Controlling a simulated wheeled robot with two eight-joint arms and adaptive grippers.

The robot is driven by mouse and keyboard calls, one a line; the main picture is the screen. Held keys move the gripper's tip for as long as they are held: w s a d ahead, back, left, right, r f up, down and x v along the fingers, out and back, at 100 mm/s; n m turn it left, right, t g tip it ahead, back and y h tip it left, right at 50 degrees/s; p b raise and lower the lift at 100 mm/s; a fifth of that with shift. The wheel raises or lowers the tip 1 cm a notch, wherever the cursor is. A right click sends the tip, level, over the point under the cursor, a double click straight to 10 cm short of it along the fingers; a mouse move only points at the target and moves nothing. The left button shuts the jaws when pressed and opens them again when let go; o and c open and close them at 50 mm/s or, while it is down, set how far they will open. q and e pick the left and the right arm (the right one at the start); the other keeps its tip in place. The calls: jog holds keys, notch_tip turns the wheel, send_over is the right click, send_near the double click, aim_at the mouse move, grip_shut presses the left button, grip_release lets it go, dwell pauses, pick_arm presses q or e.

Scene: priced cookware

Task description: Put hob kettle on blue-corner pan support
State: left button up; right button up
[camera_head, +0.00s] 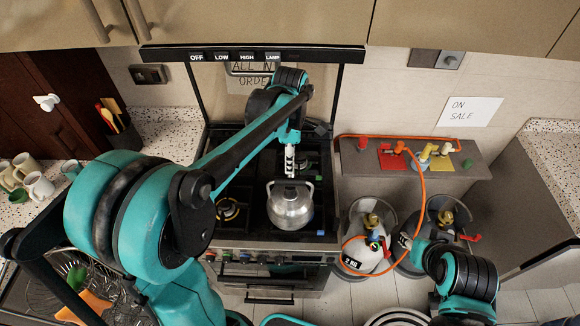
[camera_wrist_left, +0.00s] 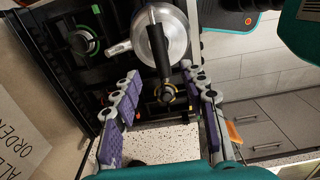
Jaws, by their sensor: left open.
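The hob kettle (camera_head: 290,208) is a silver, rounded kettle with a dark handle, upright at the front right of the black gas hob (camera_head: 262,228). My left gripper (camera_head: 290,172) points down just behind and above the kettle in the head view. In the left wrist view, the open fingers (camera_wrist_left: 162,108) are spread with nothing between their tips, and the kettle (camera_wrist_left: 172,42) lies beyond them. A front-left burner (camera_head: 228,208) with a yellow ring and a rear-right burner with a green ring (camera_wrist_left: 85,42) show.
Gas cylinders (camera_head: 365,252) with an orange hose stand right of the cooker, below a shelf with coloured valves (camera_head: 420,152). Mugs (camera_head: 38,184) stand on the left counter. The hood (camera_head: 250,52) overhangs the hob.

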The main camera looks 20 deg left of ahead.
pick_arm(q)
jog(key=s+r+m+t, duration=0.1)
jog(key=s+m+t, duration=0.6)
jog(key=s+m, duration=0.8)
jog(key=m, duration=0.6)
jog(key=shift+s+a, duration=0.2)
jog(key=shift+s, duration=0.05)
notch_tip(320, 180, down, 21)
jog(key=b, duration=2.1)
jog(key=shift+r, duration=0.15)
